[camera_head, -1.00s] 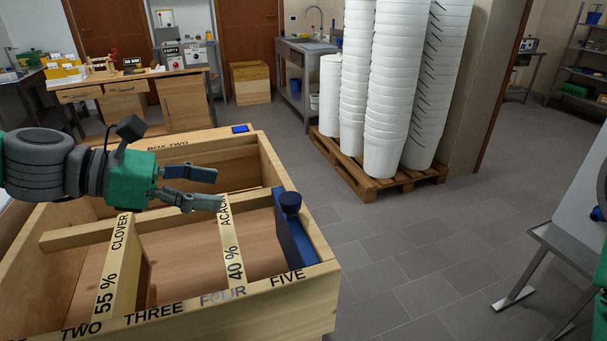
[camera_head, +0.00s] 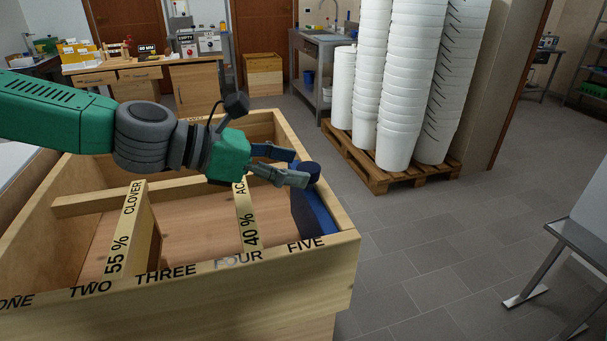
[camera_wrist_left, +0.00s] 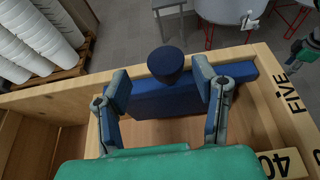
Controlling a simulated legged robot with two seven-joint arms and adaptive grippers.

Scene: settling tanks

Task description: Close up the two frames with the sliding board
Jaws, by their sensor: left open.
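The sliding board (camera_head: 316,212) is blue with a round knob (camera_head: 308,170) and stands at the FIVE end inside the wooden box (camera_head: 190,285). The 55 % CLOVER frame (camera_head: 127,235) hangs by mark TWO. The 40 % frame (camera_head: 247,220) hangs by mark FOUR, near the board, its top partly hidden by my gripper. A gap separates the two frames. My left gripper (camera_head: 297,168) is open at the knob. In the left wrist view its fingers stand on either side of the knob (camera_wrist_left: 166,65); I cannot tell whether they touch it. A small part of my right arm shows at that view's right edge.
White buckets (camera_head: 390,90) are stacked on a wooden pallet (camera_head: 385,172) behind the box. A metal stand (camera_head: 545,265) is at the right. The grey floor between box and stand is clear. A workbench (camera_head: 150,75) stands at the back left.

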